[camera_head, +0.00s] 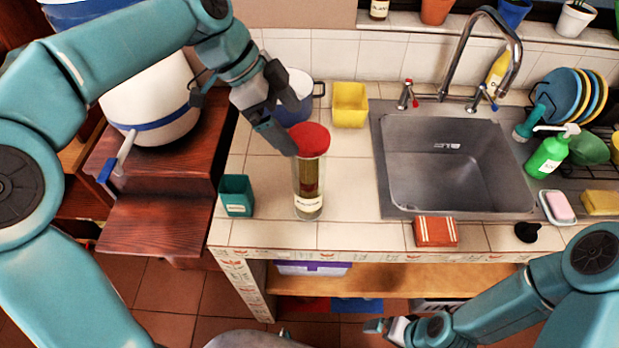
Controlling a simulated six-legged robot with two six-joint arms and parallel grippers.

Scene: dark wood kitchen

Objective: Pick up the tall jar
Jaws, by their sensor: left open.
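The tall jar (309,186) stands upright on the tiled counter, left of the sink. It is clear, with dark contents, a pale label near its base and a red lid (310,139). My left gripper (291,128) is open above and just left of the jar, its fingers close to the lid. One finger overlaps the lid's left edge in the picture; I cannot tell whether they touch. My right gripper (385,328) is low at the bottom of the view, in front of the counter, and its jaws are not clear.
A teal cup (236,195) stands left of the jar. A yellow container (350,105) and a blue pot (297,92) stand behind it. The metal sink (455,165) and a red-brown box (436,232) are to the right. Bare tiles lie around the jar's base.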

